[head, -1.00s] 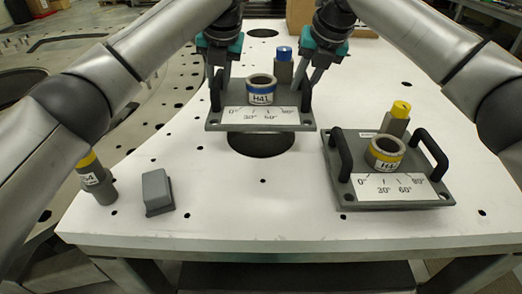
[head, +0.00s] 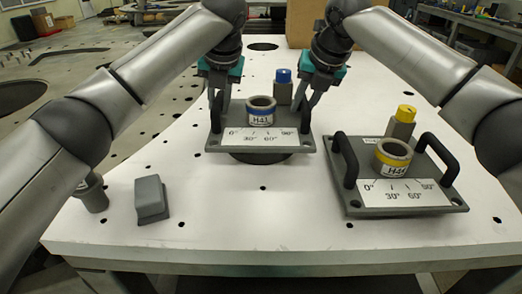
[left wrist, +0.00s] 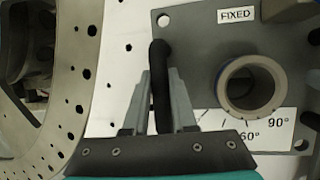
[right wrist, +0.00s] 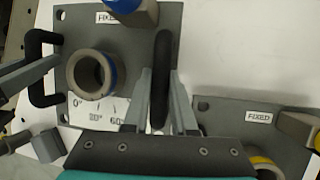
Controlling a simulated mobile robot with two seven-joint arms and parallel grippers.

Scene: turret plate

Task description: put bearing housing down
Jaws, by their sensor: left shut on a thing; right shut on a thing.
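The bearing housing, a grey plate (head: 287,121) with two black handles, a blue-banded ring (head: 261,110) labelled H41 and a blue-capped post (head: 283,86), is level in the head view. It is low over a dark round hole (head: 258,158) in the white table; I cannot tell whether it touches. My left gripper (head: 218,112) is shut on its left handle, which also shows in the left wrist view (left wrist: 160,70). My right gripper (head: 304,110) is shut on its right handle, also seen in the right wrist view (right wrist: 160,75).
A second similar plate (head: 345,195) with a yellow-banded ring (head: 393,158) stands close at the right. A grey block (head: 151,199) and a grey cylinder (head: 92,193) stand at the left. The table's front middle is clear.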

